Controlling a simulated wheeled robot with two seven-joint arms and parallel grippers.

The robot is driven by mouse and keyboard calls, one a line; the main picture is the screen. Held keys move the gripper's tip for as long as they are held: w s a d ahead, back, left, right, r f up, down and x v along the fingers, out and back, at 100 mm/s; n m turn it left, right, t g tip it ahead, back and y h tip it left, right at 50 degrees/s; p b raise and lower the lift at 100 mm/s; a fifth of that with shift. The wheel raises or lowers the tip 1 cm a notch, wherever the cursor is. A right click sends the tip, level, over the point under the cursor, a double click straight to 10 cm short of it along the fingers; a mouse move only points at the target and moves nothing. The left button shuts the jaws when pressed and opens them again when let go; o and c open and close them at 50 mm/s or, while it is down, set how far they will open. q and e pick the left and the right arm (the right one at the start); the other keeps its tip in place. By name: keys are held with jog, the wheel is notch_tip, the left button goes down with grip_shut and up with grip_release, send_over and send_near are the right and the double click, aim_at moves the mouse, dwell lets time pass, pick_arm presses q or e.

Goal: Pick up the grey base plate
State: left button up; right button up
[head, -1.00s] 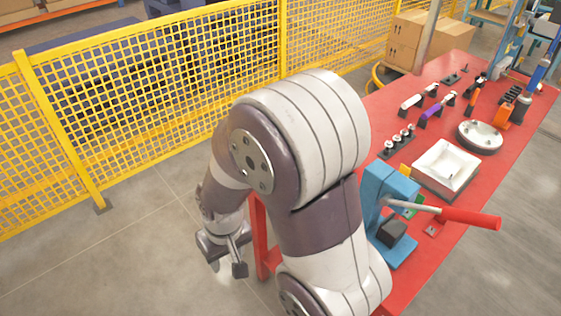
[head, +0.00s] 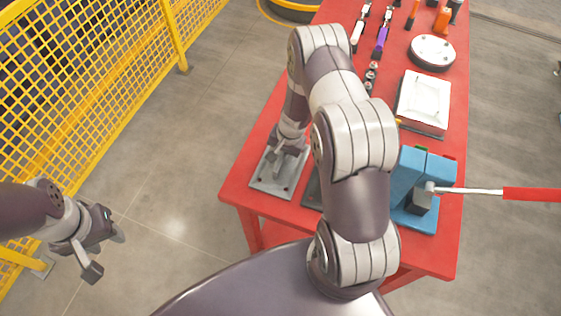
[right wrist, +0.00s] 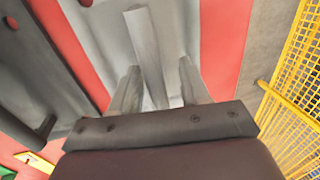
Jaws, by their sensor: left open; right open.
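The grey base plate (head: 268,183) lies flat on the near left part of the red table, with small holes near its edge. My right gripper (head: 283,158) is over it, pointing down. In the right wrist view the open fingers (right wrist: 158,92) stand on either side of a raised grey rib (right wrist: 148,50) on the light grey plate (right wrist: 186,40). I cannot tell whether the fingers touch it. My left gripper (head: 106,255) is open and empty, off the table's left side above the floor.
A dark plate (head: 312,190) lies close on the right of the grey plate, partly hidden by my arm; it also shows in the right wrist view (right wrist: 40,65). A blue press (head: 425,175) with a red-gripped lever, a white tray (head: 445,112) and a round part (head: 432,50) stand further right. A yellow fence (head: 90,75) is at left.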

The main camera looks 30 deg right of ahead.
jog(key=shift+s+a+r, duration=0.15)
jog(key=shift+s+r, duration=0.05)
jog(key=shift+s, duration=0.45)
jog(key=shift+c, duration=0.6)
jog(key=c, duration=0.5)
jog(key=shift+w+f, duration=0.15)
jog(key=shift+w, duration=0.15)
grip_shut()
pick_arm(q)
jog(key=shift+s+a+r, duration=0.1)
jog(key=shift+s+r, duration=0.05)
jog(key=shift+s, duration=0.45)
